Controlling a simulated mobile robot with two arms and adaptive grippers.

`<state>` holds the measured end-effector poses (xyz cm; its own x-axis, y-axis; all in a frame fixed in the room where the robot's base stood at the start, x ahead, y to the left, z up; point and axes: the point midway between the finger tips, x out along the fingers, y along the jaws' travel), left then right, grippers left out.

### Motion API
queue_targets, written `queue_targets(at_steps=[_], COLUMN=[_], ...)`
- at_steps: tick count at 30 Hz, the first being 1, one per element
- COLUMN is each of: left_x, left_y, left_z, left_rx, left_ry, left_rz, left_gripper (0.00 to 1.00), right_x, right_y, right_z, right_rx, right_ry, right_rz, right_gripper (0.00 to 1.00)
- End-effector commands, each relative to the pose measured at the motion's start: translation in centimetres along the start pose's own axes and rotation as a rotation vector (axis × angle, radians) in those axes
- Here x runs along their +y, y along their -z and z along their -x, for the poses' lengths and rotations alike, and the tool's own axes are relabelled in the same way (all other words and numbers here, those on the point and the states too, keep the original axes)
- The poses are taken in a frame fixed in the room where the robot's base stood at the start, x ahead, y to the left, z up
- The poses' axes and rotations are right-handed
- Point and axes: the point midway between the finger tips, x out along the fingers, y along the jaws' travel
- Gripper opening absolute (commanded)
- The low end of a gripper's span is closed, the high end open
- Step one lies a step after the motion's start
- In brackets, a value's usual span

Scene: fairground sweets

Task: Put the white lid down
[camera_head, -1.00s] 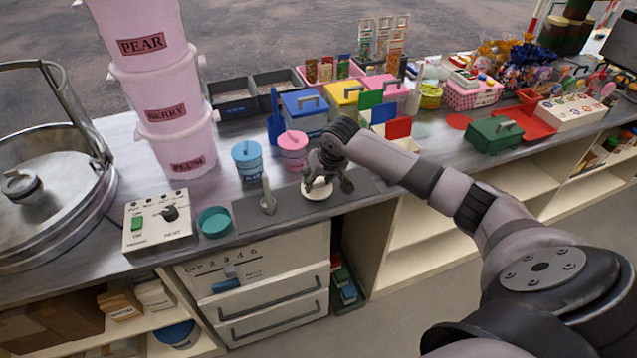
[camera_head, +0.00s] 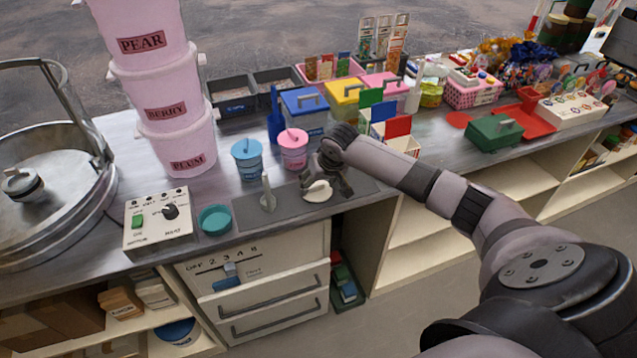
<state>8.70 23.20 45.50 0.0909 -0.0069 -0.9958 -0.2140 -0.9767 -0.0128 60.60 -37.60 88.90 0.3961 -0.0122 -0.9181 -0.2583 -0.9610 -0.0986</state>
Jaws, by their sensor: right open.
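The white lid (camera_head: 318,192) is a small round disc lying on the dark grey mat (camera_head: 293,213) near the counter's front edge. My right gripper (camera_head: 325,186) comes in from the right and is just over the lid. Its fingers are open, one at each side of the lid's top, and partly hide it. Whether a finger still touches the lid I cannot tell. My left gripper is not in view.
A scoop-like grey tool (camera_head: 267,196) stands on the mat left of the lid. A pink tub (camera_head: 293,150) and a blue tub (camera_head: 247,158) stand behind. A teal dish (camera_head: 215,220) and control box (camera_head: 158,222) are at left. Card holders (camera_head: 398,140) stand behind my wrist.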

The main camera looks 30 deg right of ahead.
Motion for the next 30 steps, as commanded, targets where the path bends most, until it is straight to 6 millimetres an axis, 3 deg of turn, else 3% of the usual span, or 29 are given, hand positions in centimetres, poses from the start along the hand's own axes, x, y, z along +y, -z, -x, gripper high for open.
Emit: queue_targets(at_steps=[8, 21, 30], left_x=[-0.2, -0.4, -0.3], left_y=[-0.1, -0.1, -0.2], left_z=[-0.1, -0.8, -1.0], left_rx=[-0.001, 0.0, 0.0], left_ry=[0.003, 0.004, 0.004], left_rz=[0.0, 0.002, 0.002], left_gripper=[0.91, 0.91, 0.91], right_x=[0.0, 0.0, 0.0], right_y=[0.2, 0.2, 0.1], right_z=[1.0, 9.7, 12.2], right_rx=[0.001, 0.003, 0.0], right_ry=[0.001, 0.0, 0.0], right_rz=[0.0, 0.002, 0.0], right_gripper=[0.61, 0.61, 0.61])
